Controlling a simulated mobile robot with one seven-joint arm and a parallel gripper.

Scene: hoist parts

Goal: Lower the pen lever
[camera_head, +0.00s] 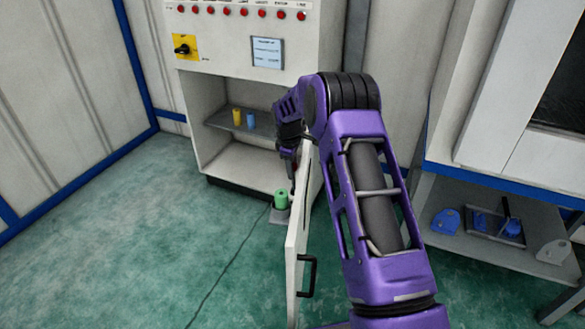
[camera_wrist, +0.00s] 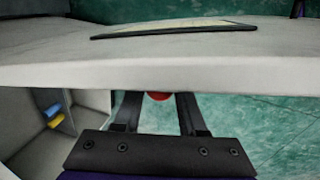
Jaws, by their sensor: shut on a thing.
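My gripper (camera_head: 291,178) reaches down beside the open white cabinet door (camera_head: 297,235), on its cabinet side. In the wrist view the two dark fingers run up to the pale panel edge, which hides their tips. A small round red knob (camera_wrist: 158,96) shows between the fingers, partly covered by that panel; my gripper is shut on it. Whether this knob is the end of the pen lever, I cannot tell, since no full lever shows. A green cylinder (camera_head: 281,199) on a grey base stands just below the fingers.
The door's edge and black handle (camera_head: 307,276) are close to my arm. The white cabinet (camera_head: 243,75) holds a yellow cylinder (camera_head: 236,117) and a blue cylinder (camera_head: 251,120) on its shelf. A low shelf (camera_head: 480,240) with blue parts is at the right. The left floor is clear.

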